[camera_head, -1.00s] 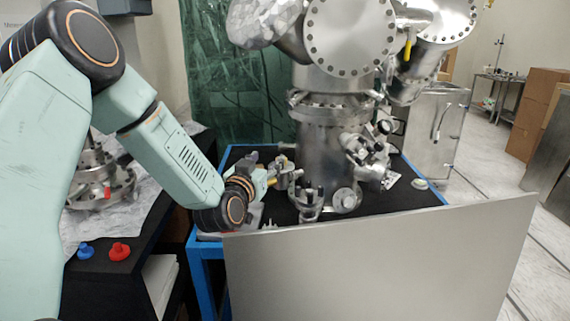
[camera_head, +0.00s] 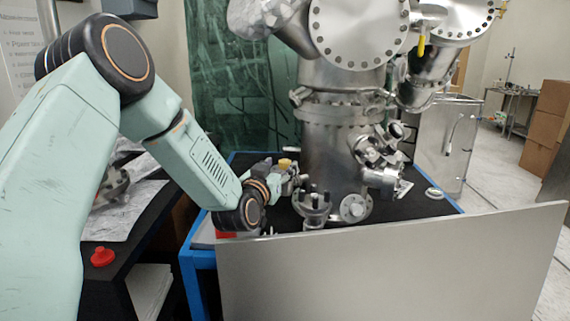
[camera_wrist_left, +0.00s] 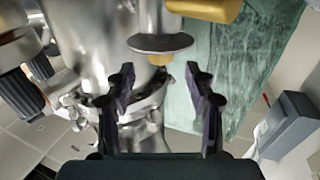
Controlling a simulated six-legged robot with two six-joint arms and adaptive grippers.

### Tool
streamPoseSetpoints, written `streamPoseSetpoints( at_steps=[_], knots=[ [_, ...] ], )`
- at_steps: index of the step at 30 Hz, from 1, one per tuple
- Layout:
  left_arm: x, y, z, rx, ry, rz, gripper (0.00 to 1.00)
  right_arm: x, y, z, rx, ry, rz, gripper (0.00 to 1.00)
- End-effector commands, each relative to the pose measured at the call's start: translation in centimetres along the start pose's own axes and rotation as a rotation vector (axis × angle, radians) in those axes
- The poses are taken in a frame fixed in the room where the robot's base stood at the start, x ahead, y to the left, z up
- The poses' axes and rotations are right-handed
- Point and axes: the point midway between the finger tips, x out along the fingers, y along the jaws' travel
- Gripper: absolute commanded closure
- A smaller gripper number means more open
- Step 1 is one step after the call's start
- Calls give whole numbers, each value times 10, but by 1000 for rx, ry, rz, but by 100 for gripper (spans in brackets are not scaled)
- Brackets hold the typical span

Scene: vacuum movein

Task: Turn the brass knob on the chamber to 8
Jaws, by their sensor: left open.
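The steel chamber (camera_head: 330,150) stands on the black-topped blue table (camera_head: 192,259) in the head view. A small brass-coloured part (camera_head: 285,163), likely the knob, shows at its left side near my left gripper (camera_head: 284,178). In the left wrist view a brass cylinder (camera_wrist_left: 205,10) is at the top edge, with a grey disc (camera_wrist_left: 160,44) below it. My left gripper also shows there (camera_wrist_left: 165,82), its two dark fingers apart with nothing between them, short of the disc. Any number marks are not readable. My right gripper is out of view.
A large grey panel (camera_head: 390,268) stands across the front of the table. A red cap (camera_head: 103,257) lies on the black side bench at left. A dark green curtain (camera_head: 225,90) hangs behind. Steel flanges and fittings (camera_head: 383,150) crowd the chamber's right side.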

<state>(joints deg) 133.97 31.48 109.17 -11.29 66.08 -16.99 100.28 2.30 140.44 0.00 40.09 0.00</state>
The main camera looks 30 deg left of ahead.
Motion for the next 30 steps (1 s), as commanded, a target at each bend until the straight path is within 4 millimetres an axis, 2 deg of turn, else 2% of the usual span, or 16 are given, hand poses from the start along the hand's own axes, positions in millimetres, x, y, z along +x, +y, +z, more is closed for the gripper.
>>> streamPoseSetpoints(
  at_steps=[3,9,20,30],
  knots=[
    [18,1,2,3,1,2,46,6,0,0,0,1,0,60],
    [37,1,1,1,0,1,46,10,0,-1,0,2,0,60],
    [44,1,1,0,-1,1,46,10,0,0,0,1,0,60],
    [44,1,0,0,-1,1,73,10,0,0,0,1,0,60]
  ],
)
